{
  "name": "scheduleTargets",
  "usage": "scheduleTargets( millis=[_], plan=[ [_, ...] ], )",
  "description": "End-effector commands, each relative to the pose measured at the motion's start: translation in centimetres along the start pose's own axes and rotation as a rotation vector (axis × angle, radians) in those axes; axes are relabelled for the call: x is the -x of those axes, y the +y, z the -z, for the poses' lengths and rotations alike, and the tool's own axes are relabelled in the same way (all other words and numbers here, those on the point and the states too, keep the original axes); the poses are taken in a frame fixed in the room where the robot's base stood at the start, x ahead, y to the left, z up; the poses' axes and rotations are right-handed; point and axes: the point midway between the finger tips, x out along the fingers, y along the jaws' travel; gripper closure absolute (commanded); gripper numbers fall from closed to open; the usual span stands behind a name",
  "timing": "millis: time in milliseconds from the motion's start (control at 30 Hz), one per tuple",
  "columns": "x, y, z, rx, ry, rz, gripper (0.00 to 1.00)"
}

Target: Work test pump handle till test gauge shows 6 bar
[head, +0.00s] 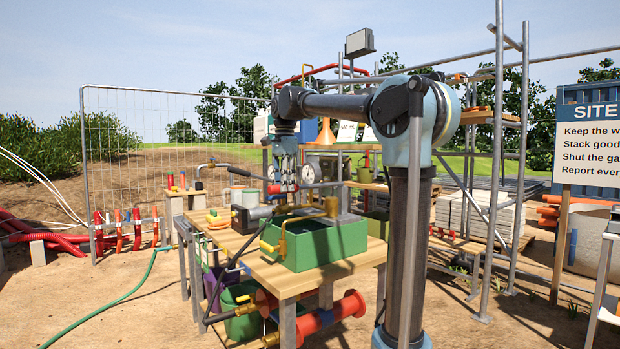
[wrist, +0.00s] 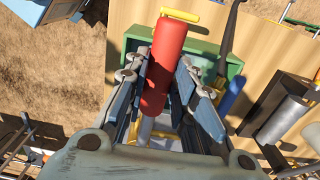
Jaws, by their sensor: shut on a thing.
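The test pump looks like a green open-topped box (head: 325,248) on the wooden table, with yellow and grey fittings on top. Its green wall (wrist: 200,48) also shows in the wrist view. My gripper (head: 284,186) points down above the pump's far left part. In the wrist view my gripper (wrist: 161,75) has its two blue fingers on either side of a red cylindrical handle grip (wrist: 168,50), shut on it. A little of the red grip (head: 275,189) shows below the fingers in the head view. A round white dial (head: 308,174) stands behind; its reading is too small to tell.
The wooden table (head: 258,272) also holds a grey cylinder unit (head: 247,216). A black lever (head: 232,268) slants at its left side. Red pipework (head: 335,318) and a green bucket (head: 240,312) are under it. Scaffold poles (head: 497,150) stand at right. Open sand lies at front left.

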Motion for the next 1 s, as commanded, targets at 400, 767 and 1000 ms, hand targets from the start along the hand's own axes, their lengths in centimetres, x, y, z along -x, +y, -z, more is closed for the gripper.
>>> scheduleTargets(
  millis=[400,767,1000],
  plan=[
    [-4.5,-0.2,0.5,-0.002,0.177,0.003,1.0],
    [-4.5,-0.1,0.4,-0.001,0.175,0.002,0.53],
    [-4.5,-0.1,0.3,-0.001,0.173,0.0,0.33]
  ],
)
